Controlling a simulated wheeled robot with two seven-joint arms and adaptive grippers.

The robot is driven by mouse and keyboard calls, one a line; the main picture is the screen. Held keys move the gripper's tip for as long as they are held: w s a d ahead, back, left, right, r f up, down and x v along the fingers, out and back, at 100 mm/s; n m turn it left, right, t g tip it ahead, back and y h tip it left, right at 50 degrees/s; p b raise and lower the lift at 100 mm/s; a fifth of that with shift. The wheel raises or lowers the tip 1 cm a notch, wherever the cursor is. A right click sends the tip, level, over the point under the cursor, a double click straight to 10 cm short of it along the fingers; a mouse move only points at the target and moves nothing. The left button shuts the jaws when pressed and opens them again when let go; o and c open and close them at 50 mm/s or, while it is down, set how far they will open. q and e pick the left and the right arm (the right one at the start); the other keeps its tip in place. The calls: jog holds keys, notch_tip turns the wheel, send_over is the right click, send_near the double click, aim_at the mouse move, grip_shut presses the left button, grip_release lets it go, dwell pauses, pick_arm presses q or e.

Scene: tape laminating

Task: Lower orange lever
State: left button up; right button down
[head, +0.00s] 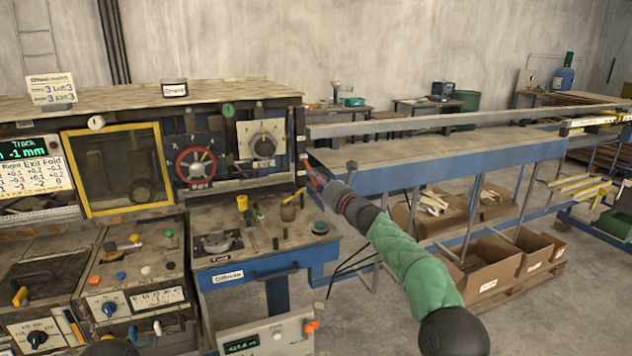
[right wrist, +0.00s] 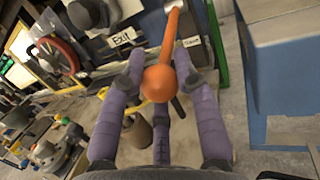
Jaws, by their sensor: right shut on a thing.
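The orange lever (right wrist: 168,45) has a round orange knob (right wrist: 159,83) at its near end. In the right wrist view the knob sits between my right gripper's purple fingers (right wrist: 163,92), which are shut on it. In the head view my right gripper (head: 326,184) reaches the right end of the machine, beside the blue frame. The lever is small and mostly hidden by the gripper there. My left gripper is not in view.
A red handwheel (head: 196,163) and a grey dial (head: 264,146) are on the machine left of the gripper. A bench top with loose tools (head: 262,228) lies below. A long blue-framed table (head: 440,165) and cardboard boxes (head: 490,266) stand at right.

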jog(key=shift+f, duration=0.25)
jog(key=c, duration=0.9)
grip_release()
jog(key=shift+r, duration=0.1)
jog(key=shift+s+d, duration=0.35)
jog(key=shift+s, duration=0.15)
jog(key=v, duration=1)
jog(key=shift+s+d, duration=0.2)
jog(key=shift+s, duration=0.1)
jog(key=shift+f, duration=0.25)
